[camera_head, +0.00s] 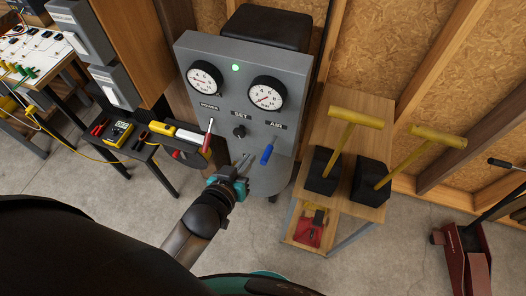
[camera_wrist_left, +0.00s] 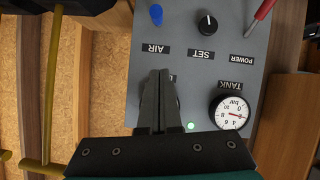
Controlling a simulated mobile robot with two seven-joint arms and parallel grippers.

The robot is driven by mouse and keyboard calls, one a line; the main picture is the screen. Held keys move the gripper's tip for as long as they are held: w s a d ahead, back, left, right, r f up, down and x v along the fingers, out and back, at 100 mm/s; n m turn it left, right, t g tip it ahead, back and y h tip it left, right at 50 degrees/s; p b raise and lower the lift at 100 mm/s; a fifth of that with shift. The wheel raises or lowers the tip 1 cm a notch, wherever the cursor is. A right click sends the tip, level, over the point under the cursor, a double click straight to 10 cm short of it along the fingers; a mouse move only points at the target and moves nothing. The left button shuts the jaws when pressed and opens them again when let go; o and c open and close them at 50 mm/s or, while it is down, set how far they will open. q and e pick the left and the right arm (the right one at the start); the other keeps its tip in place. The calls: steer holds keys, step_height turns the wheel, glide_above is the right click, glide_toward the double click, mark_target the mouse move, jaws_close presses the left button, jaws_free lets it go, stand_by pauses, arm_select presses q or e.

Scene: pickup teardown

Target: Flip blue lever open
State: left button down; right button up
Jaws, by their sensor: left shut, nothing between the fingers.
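The blue lever (camera_head: 267,154) is on the front of the grey gauge panel (camera_head: 222,62), under the AIR label. Its blue handle hangs down, tilted slightly left. My left gripper (camera_head: 243,161) is shut and empty, just left of the blue lever in the head view, with no visible contact. In the left wrist view the panel appears upside down. There the shut fingers (camera_wrist_left: 160,76) cover part of the panel, and the blue handle end (camera_wrist_left: 156,14) shows at the top edge, apart from them. My right gripper is out of view.
A red-handled lever (camera_head: 209,137) is under POWER, and a black SET knob (camera_head: 239,131) sits between the levers. Two round gauges are above. A wooden stand (camera_head: 348,98) with two yellow-handled mallets stands to the right. A tool bench (camera_head: 147,155) is left.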

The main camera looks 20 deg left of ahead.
arm_select(q)
steer(key=b, duration=0.1)
glide_above(263, 157)
step_height(263, 157, down, 4)
step_height(263, 157, down, 3)
steer(key=shift+w+a+r+b, duration=0.15)
steer(key=shift+r+b, duration=0.05)
steer(key=shift+b, duration=0.25)
steer(key=shift+s+f, duration=0.2)
steer(key=shift+f, duration=0.6)
